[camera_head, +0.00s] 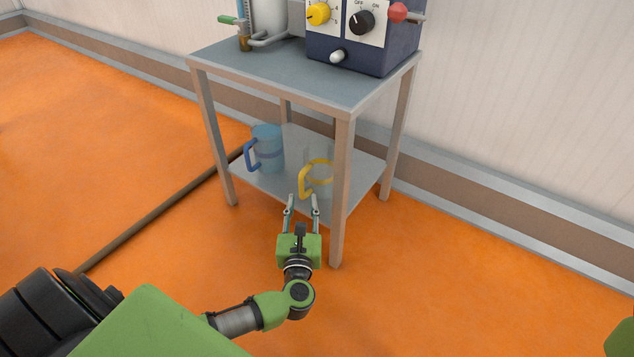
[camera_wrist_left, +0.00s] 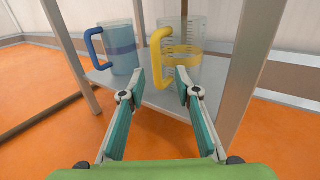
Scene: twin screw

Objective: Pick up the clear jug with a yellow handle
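The clear jug with a yellow handle (camera_head: 318,178) stands upright on the lower shelf of the grey table. Its clear body is hard to see in the head view, but the jug shows plainly in the left wrist view (camera_wrist_left: 186,62), with its handle toward the left. My left gripper (camera_head: 303,198) is open and empty at the front edge of the shelf, pointing at the jug. In the left wrist view, the fingertips (camera_wrist_left: 160,82) are apart, below and in front of the yellow handle, and not clearly touching it. My right gripper is not in view.
A blue jug with a blue handle (camera_head: 266,150) stands left of the yellow-handled jug on the lower shelf (camera_head: 283,187). The table's front leg (camera_head: 341,200) rises just right of my left gripper. The tabletop (camera_head: 290,78) above carries a control box (camera_head: 362,45).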

